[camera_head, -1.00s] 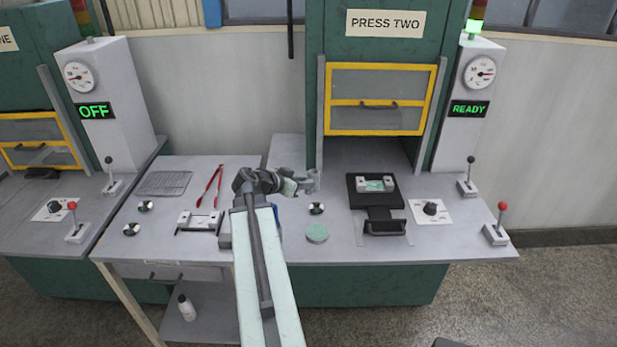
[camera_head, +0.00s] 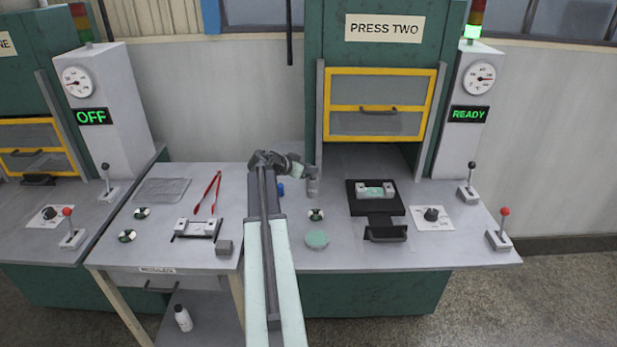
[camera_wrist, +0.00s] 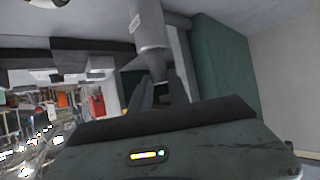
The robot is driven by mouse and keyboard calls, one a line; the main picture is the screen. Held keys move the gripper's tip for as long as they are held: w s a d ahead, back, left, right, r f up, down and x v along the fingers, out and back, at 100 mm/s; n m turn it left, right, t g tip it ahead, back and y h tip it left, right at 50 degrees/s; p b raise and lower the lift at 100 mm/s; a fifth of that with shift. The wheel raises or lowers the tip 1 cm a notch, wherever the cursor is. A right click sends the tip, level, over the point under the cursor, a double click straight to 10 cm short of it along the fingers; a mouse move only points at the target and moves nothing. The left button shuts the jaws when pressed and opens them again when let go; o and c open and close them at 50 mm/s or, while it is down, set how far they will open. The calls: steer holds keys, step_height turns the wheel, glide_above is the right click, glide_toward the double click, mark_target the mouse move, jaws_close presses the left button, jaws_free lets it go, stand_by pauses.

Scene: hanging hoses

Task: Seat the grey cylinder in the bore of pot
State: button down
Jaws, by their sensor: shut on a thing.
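My gripper (camera_head: 303,171) is shut on a grey cylinder (camera_head: 313,187) above the back of the bench, left of the open press. In the wrist view, the grey cylinder (camera_wrist: 149,35) with a small white label stands out from between my dark fingers (camera_wrist: 160,93). The label is too small to read. Nothing in view is clearly marked as the pot. A mould with grey end blocks and a pale green middle (camera_head: 375,191) sits on a black plate (camera_head: 354,208) under press two, to the right of my gripper. No bore can be made out.
A pale green disc (camera_head: 317,239) and a small black-and-white round part (camera_head: 316,215) lie right of my arm. To its left are red tongs (camera_head: 207,192), a wire rack (camera_head: 163,190), another mould (camera_head: 197,229) and a grey block (camera_head: 224,247). Levers (camera_head: 502,231) stand at the right edge.

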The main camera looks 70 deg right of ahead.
step_height(320, 180, down, 3)
steer(key=shift+a+r+b, duration=0.1)
steer(key=shift+r+b, duration=0.05)
steer(key=shift+b, duration=0.5)
steer(key=shift+r, duration=0.2)
steer(key=c, duration=1.6)
jaws_free()
steer(key=shift+f, duration=0.25)
steer(key=shift+c, duration=0.2)
steer(key=o, duration=0.4)
steer(key=shift+r, duration=0.1)
